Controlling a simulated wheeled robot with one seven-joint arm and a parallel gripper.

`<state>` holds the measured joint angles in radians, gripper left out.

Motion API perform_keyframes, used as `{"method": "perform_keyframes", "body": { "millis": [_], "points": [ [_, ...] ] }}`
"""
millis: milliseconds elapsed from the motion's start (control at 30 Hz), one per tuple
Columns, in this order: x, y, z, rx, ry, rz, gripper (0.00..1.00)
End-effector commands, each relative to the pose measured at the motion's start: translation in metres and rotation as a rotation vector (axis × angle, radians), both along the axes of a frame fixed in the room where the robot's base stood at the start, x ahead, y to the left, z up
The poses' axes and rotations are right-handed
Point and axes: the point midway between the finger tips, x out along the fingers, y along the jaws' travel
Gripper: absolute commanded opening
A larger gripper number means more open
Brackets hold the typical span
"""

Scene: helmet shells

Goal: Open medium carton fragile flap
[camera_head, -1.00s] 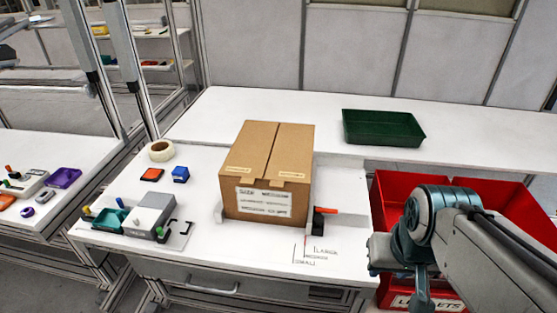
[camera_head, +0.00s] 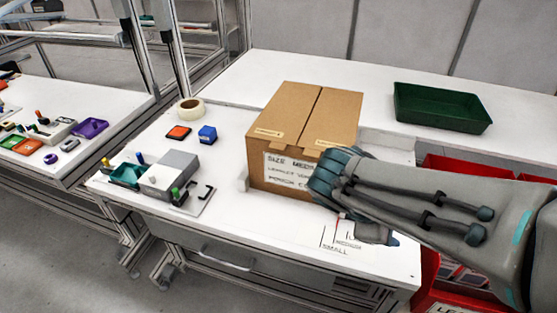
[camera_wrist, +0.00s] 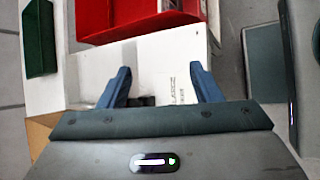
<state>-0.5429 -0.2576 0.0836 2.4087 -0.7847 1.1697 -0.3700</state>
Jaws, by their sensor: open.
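The medium carton (camera_head: 310,118) is a brown cardboard box on the white table in the head view. Its two top flaps lie shut, meeting at a middle seam, with a small label near the front edge of each. A white size label (camera_head: 286,168) is on its front face. My arm reaches in from the right and covers the carton's front right corner. My gripper shows in the wrist view (camera_wrist: 158,88) with its two blue fingers apart and nothing between them. A brown strip of the carton (camera_wrist: 38,135) shows at the wrist view's left edge.
A green tray (camera_head: 442,108) stands at the back right. Red bins (camera_head: 470,165) stand right of the table, partly behind my arm. A tape roll (camera_head: 191,108), a blue block (camera_head: 207,134) and a grey device (camera_head: 170,175) lie left of the carton. Size markings lie in front.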

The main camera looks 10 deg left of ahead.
Motion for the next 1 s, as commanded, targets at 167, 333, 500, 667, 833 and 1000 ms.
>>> {"method": "perform_keyframes", "body": {
  "millis": [167,333,500,667,833,1000],
  "points": [
    [0.032,0.073,-0.020,-0.404,-0.021,0.482,0.58],
    [0.037,0.166,-0.018,-0.754,-0.133,0.847,0.58],
    [0.019,0.239,-0.015,-0.985,-0.262,1.061,0.58],
    [0.007,0.269,-0.011,-1.077,-0.329,1.136,0.58],
    [0.020,0.272,-0.009,-1.091,-0.337,1.143,0.58],
    [0.054,0.268,-0.009,-1.089,-0.335,1.140,0.58]
  ]
}}
